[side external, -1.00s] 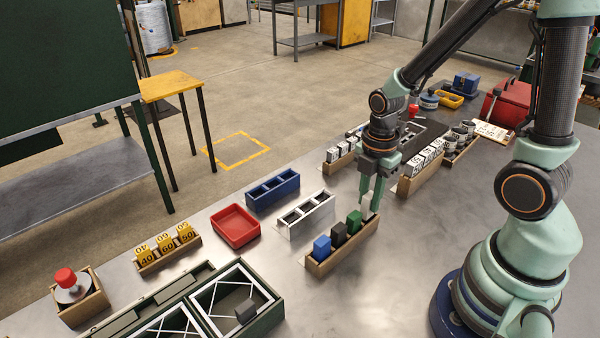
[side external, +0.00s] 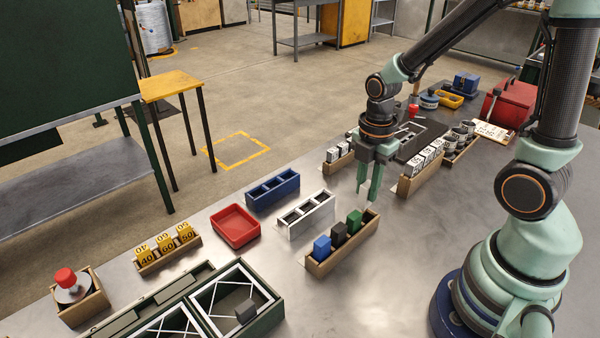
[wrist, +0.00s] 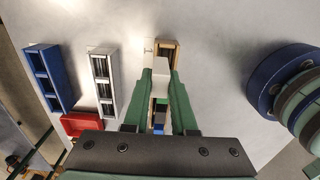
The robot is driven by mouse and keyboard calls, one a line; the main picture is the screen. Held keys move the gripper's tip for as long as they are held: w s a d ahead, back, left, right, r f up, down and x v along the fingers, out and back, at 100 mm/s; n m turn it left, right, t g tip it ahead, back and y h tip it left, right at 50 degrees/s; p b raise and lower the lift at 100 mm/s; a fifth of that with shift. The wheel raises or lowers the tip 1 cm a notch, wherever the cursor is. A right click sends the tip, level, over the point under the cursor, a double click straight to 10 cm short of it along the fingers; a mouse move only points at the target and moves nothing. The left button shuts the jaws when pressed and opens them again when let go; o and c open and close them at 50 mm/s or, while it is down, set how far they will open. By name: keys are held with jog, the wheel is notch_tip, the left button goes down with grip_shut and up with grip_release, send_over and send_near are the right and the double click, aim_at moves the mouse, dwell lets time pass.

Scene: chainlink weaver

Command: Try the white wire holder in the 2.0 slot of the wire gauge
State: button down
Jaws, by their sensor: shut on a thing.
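My gripper (side external: 369,188) is shut on the white wire holder (wrist: 160,67), a small pale block between the fingertips in the wrist view. In the side view the gripper is just above the right end of a wooden tray (side external: 346,249). The tray holds a blue holder (side external: 322,247), a dark holder (side external: 339,235) and a green holder (side external: 354,221). The fingers hide most of the white holder in the side view. I cannot tell for sure which piece is the wire gauge, and no 2.0 mark is readable.
A white three-opening rack (side external: 307,214) and a blue rack (side external: 273,189) stand left of the gripper. A red tray (side external: 235,227) lies further left. A dark slotted block (side external: 424,139) and a wooden tray of white labelled blocks (side external: 421,172) are behind it.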

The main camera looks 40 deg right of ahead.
jog(key=w+a+r, duration=0.2)
jog(key=w+r, duration=0.2)
jog(key=w, duration=0.6)
jog(key=shift+a+f, duration=0.15)
jog(key=shift+f, duration=3.4)
jog(key=c, duration=0.6)
grip_release()
jog(key=shift+c, duration=0.2)
notch_tip(320, 180, up, 12)
